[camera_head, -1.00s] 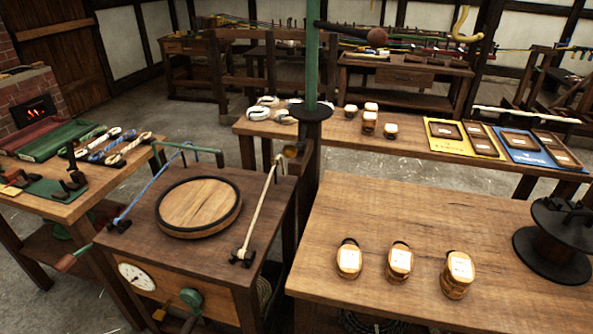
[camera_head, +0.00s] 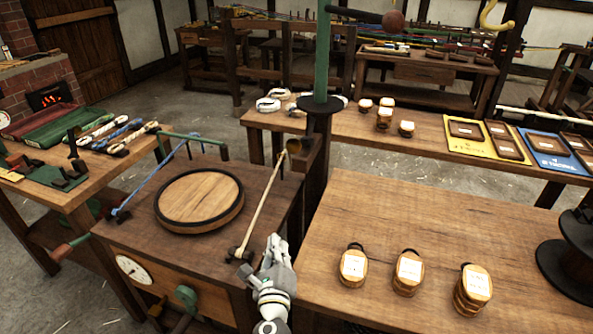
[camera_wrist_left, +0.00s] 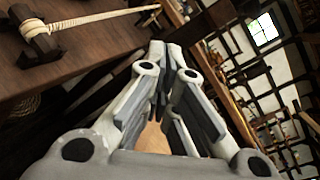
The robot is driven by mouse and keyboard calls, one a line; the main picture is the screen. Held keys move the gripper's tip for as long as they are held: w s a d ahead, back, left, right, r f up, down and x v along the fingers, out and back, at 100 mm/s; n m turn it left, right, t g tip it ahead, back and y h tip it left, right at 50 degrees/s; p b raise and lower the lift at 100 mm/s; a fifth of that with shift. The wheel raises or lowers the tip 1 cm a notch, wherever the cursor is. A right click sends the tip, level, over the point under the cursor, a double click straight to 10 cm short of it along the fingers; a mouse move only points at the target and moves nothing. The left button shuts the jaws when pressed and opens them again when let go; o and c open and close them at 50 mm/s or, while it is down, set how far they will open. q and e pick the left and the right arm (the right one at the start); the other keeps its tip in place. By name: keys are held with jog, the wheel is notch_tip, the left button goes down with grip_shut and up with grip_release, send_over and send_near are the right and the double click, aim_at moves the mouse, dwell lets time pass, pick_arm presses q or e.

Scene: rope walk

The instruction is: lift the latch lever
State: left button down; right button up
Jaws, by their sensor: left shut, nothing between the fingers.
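My left gripper (camera_head: 275,240) is shut and empty, pointing up beside the front right edge of the wooden machine cabinet (camera_head: 140,240). It is just right of the dark cleat (camera_head: 240,254) where a taut cream rope (camera_head: 265,205) starts. In the left wrist view the gripper fingers (camera_wrist_left: 172,50) point away from the cleat (camera_wrist_left: 35,42). I cannot tell for sure which part is the latch lever. A green-handled bar (camera_head: 205,140) stands at the cabinet's back. My right gripper is not in view.
A round wooden lid (camera_head: 199,198) and a taut blue rope (camera_head: 155,180) are on the cabinet.

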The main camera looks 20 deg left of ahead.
pick_arm(q)
jog(key=d+r+m+t, duration=0.2)
jog(key=r+m, duration=0.1)
jog(key=r, duration=0.1)
jog(key=w+d+r+m+t+h, duration=0.1)
jog(key=r+m, duration=0.2)
jog(key=r, duration=0.1)
jog(key=shift+w+d+r+t, duration=0.25)
jog(key=shift+d+t, duration=0.1)
jog(key=shift+t, duration=0.05)
jog(key=r+p+x, duration=0.2)
jog(key=p+x, duration=0.1)
jog(key=x, duration=1)
jog(key=shift+s+a+r, duration=0.25)
jog(key=shift+s+a, duration=0.1)
jog(key=shift+s, duration=0.1)
